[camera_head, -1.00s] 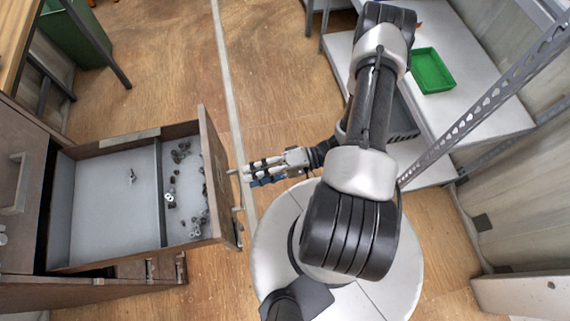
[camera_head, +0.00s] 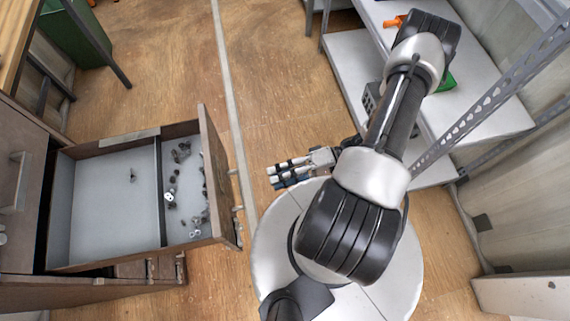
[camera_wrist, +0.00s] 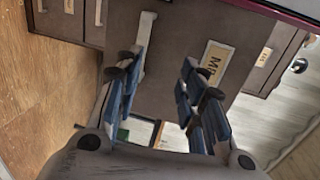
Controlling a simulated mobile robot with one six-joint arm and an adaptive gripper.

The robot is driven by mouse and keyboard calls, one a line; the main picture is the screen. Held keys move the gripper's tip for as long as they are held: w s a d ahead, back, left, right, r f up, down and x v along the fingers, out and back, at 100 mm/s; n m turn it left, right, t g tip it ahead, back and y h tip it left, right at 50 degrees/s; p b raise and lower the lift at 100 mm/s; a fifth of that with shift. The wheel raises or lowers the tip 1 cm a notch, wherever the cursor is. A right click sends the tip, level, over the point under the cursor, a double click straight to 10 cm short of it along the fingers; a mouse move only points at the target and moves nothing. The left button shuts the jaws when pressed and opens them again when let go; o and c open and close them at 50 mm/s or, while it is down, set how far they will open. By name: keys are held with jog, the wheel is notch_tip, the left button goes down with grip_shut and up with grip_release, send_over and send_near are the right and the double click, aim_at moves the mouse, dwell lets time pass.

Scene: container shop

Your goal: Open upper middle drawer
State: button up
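An upper drawer (camera_head: 110,208) stands pulled well out of the brown cabinet (camera_head: 22,180) at the left in the head view. It has a light grey bottom, a divider and small dark and metal parts on its right side. Its front panel (camera_head: 218,175) faces my gripper (camera_head: 272,178), which is apart from it to the right. In the wrist view the drawer front (camera_wrist: 190,50) shows a pale handle (camera_wrist: 145,40) and a label. The blue fingers of my gripper (camera_wrist: 158,95) are spread apart with nothing between them.
Another cabinet front with a handle (camera_head: 18,182) is at the left edge. A white shelf unit (camera_head: 480,110) with a partly hidden green tray (camera_head: 447,83) stands at the right. Wooden floor (camera_head: 270,60) is clear between them.

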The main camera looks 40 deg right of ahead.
jog(key=shift+s+d, duration=0.15)
jog(key=shift+d, duration=0.4)
dwell(0.4)
